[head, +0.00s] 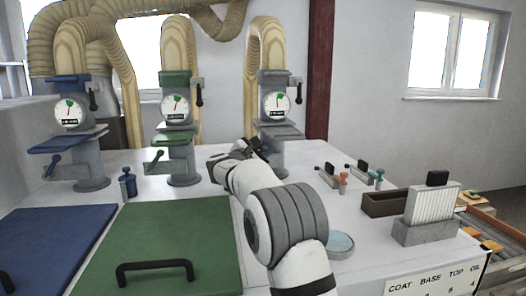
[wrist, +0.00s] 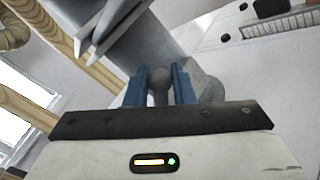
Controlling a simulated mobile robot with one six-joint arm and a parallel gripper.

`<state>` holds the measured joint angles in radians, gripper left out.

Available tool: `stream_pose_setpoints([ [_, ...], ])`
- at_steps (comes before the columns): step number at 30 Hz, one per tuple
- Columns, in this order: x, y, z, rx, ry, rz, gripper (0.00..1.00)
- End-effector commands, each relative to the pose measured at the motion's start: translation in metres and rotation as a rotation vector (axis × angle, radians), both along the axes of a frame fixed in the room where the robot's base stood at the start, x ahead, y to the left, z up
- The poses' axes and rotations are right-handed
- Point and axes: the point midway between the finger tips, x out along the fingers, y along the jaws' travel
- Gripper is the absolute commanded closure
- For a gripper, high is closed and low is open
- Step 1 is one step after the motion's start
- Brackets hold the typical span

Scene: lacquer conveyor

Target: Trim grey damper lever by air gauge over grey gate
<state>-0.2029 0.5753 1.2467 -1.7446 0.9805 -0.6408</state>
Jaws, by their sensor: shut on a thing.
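The grey gate (head: 278,130) stands at the right of a row of three, its round white air gauge (head: 277,103) above a grey plate. A black-handled lever (head: 298,96) hangs at the gauge's right. My gripper (head: 258,147) is at the lower left of the grey gate. In the wrist view my gripper's blue fingers (wrist: 160,86) are shut on a grey round knob (wrist: 159,77), which looks like the end of the grey lever. The lever's arm is mostly hidden in the head view.
Blue (head: 70,112) and green (head: 177,107) gates with similar gauges and levers stand to the left. A blue lid (head: 40,240) and green lid (head: 165,240) lie in front.

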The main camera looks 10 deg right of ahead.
Motion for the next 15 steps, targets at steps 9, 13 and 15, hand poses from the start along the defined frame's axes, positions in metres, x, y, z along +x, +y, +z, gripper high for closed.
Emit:
stream_pose_setpoints([
  [9, 0.0001, 0.0071, 0.0021, -0.127, -0.003, 0.002, 1.00],
  [13, -0.0001, 0.0087, 0.0076, -0.162, -0.003, 0.000, 1.00],
  [15, -0.0001, 0.0085, 0.0089, -0.163, -0.002, 0.000, 1.00],
])
